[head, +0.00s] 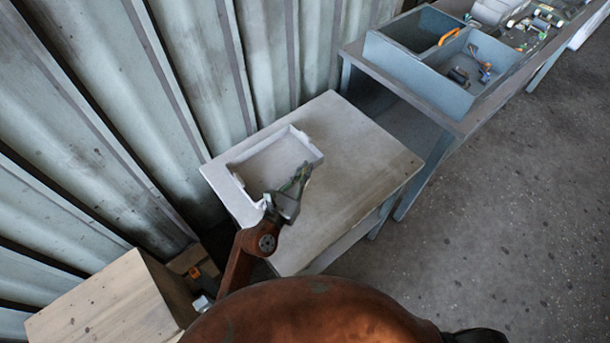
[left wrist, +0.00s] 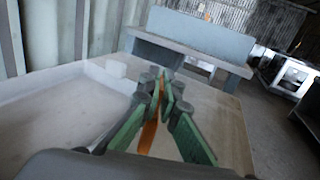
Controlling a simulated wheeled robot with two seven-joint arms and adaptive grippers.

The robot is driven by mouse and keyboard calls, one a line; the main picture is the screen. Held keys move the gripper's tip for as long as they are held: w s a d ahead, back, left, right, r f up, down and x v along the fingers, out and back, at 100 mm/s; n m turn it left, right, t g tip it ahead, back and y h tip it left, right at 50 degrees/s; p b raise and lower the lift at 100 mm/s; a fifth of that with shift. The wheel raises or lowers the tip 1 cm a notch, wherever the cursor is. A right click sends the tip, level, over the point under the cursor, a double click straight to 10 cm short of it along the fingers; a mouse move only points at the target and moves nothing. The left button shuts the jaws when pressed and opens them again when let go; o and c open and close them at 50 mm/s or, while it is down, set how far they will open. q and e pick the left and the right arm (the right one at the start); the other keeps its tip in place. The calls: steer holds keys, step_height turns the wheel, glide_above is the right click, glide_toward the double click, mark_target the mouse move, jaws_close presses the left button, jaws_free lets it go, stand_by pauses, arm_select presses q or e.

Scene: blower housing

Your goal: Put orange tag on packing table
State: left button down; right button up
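The orange tag (left wrist: 149,132) shows as a thin orange strip between the green-padded fingers of my left gripper (left wrist: 166,78) in the left wrist view. The fingers come together near their tips and appear shut on it. In the head view my left gripper (head: 298,180) is over the right front edge of a shallow white tray; the tag cannot be made out there. The packing table (head: 362,160), a pale table, carries this tray (head: 240,195) and lies beneath the gripper. My right gripper is not in view.
A blue-grey bench (head: 450,122) stands behind right, with a divided blue bin (head: 420,72) holding an orange curved item (head: 449,37) and small parts. A wooden box (head: 105,305) is at lower left. Corrugated wall (head: 190,70) borders the left. The pale tabletop's right side is clear.

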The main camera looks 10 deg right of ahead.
arm_select(q)
steer(key=f, duration=0.1)
steer(key=f+b, duration=0.2)
steer(key=f, duration=0.1)
steer(key=shift+w+d, duration=0.1)
steer(key=shift+w, duration=0.2)
steer(key=shift+r, duration=0.15)
steer(key=shift+f, duration=0.25)
steer(key=c, duration=2.2)
jaws_free()
steer(key=shift+o, duration=0.2)
steer(key=shift+r, duration=0.2)
steer(key=shift+s+a, duration=0.2)
steer(key=shift+s, duration=0.05)
steer(key=p+v, duration=0.1)
steer(key=v, duration=1)
steer(key=shift+s+a, duration=0.15)
steer(key=shift+s, duration=0.05)
